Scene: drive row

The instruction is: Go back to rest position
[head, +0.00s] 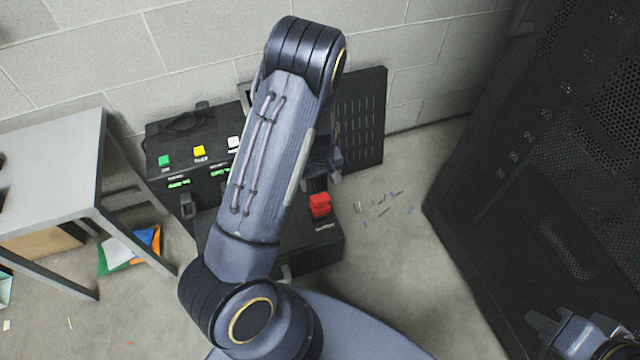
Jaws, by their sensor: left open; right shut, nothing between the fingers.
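My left arm rises through the middle of the head view, bent at a high elbow. My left gripper (332,165) is mostly hidden behind that forearm, above the black equipment case, and it is open. My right gripper (562,328) shows at the lower right corner, in front of the black rack. It is shut with nothing in it.
A black case (160,150) with green, yellow and white buttons stands by the wall, a red button (319,204) at its front. A grey table (50,180) is at left, a tall perforated black rack (560,180) at right. Small debris (380,210) lies on the floor.

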